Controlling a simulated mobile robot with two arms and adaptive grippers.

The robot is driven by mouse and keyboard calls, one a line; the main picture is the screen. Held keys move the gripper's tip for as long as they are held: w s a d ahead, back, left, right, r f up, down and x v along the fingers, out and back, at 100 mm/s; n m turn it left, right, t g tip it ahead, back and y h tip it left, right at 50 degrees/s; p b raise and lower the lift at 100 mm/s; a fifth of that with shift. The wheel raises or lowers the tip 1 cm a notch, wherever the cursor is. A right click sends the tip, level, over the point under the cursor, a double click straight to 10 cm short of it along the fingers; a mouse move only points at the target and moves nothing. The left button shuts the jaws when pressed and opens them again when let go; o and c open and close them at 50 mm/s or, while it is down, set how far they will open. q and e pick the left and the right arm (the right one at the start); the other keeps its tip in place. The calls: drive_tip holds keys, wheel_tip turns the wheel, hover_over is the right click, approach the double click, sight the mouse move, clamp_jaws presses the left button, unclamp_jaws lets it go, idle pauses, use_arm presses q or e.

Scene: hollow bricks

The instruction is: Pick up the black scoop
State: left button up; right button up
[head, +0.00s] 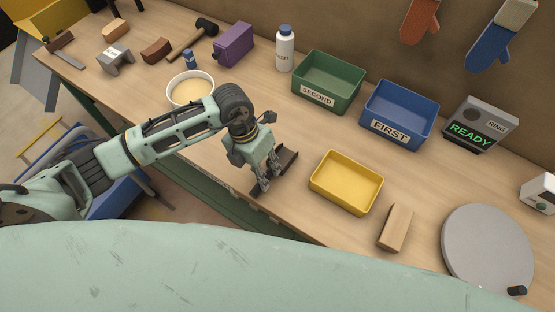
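A dark, long object that looks like the black scoop (289,161) lies on the wooden bench near its front edge, left of the yellow tray. My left gripper (269,184) points down right over it, with its fingers at or very close to it. The gripper hides the middle of the scoop, so its full shape does not show. I cannot tell whether the fingers are closed on it or only around it. My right gripper is not in view.
The yellow tray (325,191) stands just right of the gripper, with a wooden block (396,228) and grey disc (488,250) beyond. Green (318,99) and blue (391,129) bins stand behind. A bowl (190,89) is at left. Bare bench lies between gripper and bins.

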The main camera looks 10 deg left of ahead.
use_arm(q)
drive_tip(key=shift+x, duration=0.9)
drive_tip(key=shift+c, duration=0.2)
clamp_jaws()
drive_tip(key=shift+r, duration=0.15)
drive_tip(key=shift+w+r+b, duration=0.1)
drive_tip(key=shift+r+b, duration=0.2)
drive_tip(key=shift+r, duration=0.25)
wheel_tip(320, 180, up, 3)
drive_tip(key=shift+f+b, duration=0.15)
drive_tip(key=shift+b, duration=0.55)
drive_tip(key=w+d+r+b, duration=0.4)
drive_tip(key=w+d+r, duration=0.2)
drive_tip(key=w, duration=0.4)
drive_tip(key=shift+r+b, duration=0.3)
drive_tip(key=shift+r, duration=0.2)
